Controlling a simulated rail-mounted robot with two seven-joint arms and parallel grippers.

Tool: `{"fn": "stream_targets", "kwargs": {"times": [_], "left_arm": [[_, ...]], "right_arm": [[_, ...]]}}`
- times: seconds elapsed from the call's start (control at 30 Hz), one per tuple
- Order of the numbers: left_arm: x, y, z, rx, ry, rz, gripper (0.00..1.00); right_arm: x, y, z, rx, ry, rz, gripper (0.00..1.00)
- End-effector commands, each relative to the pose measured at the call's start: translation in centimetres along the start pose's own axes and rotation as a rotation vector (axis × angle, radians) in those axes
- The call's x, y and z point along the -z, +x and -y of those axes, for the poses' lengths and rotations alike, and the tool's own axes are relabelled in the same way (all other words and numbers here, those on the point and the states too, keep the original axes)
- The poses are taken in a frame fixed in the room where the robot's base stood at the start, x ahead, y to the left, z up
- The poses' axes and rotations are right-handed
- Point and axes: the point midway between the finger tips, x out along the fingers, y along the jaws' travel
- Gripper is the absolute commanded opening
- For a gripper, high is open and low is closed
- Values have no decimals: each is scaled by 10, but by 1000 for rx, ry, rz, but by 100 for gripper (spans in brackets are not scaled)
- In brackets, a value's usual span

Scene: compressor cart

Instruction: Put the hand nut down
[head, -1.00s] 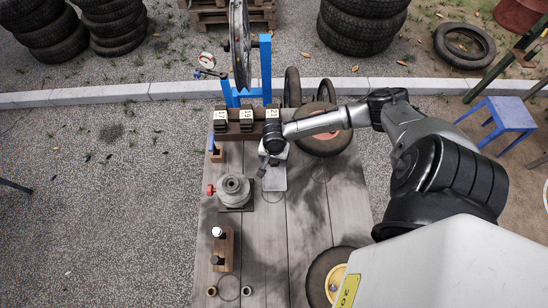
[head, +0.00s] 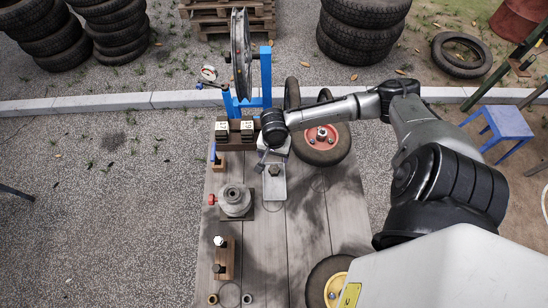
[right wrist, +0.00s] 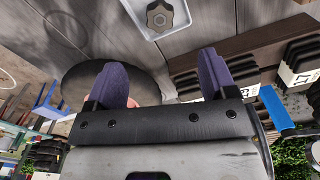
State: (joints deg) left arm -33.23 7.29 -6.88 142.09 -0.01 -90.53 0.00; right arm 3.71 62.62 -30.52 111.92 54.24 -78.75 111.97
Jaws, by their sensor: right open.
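The hand nut (head: 274,170) is a dark, lobed knob. It lies in a shallow pale grey tray (head: 274,190) on the cart's plank top. In the right wrist view the hand nut (right wrist: 159,17) sits in the tray (right wrist: 176,30) at the top edge, beyond my fingertips and clear of them. My right gripper (right wrist: 163,68) is open and empty, its two dark purple fingers wide apart. In the head view my right gripper (head: 262,160) is at the tray's far left corner, partly hidden by its own wrist. My left gripper is not in view.
A dark rack (head: 235,140) with numbered blocks stands behind the tray. A grey round fixture (head: 235,201) with a red knob is to the left. A wooden block (head: 224,262) and small rings lie nearer. A cart wheel (head: 322,150) is right of my wrist. The planks right of the tray are clear.

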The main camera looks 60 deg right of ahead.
Motion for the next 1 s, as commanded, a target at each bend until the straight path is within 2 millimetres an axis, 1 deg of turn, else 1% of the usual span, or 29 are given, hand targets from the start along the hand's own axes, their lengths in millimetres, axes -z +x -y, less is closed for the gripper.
{"fn": "stream_targets", "kwargs": {"times": [0.03,0.13,0.17,0.23,0.27,0.33,0.37,0.4,0.43,0.5,0.6,0.7,0.8,1.0], "left_arm": [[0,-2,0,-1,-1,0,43],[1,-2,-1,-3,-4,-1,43],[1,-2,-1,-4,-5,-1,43],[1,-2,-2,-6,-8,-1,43],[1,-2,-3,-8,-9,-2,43],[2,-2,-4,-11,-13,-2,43],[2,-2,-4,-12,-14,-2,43],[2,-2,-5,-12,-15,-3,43],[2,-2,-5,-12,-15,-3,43],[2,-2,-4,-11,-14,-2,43],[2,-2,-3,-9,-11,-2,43],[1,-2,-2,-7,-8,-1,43],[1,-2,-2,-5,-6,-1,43],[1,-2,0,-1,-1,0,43]], "right_arm": [[0,-5,0,0,-1,0,78],[-7,-7,-1,2,-31,6,78],[-12,-6,-1,6,-55,10,78],[-31,0,-2,24,-152,26,78],[-42,4,-4,35,-210,34,78],[-73,12,-7,73,-376,49,78],[-88,15,-8,96,-454,54,78],[-108,17,-11,129,-563,56,78],[-122,18,-14,154,-642,53,78],[-151,18,-20,212,-819,33,78],[-182,12,-31,277,-1029,-19,78],[-200,4,-43,307,-1191,-89,78],[-209,-4,-56,303,-1312,-157,78],[-211,-15,-78,246,-1459,-243,78]]}}
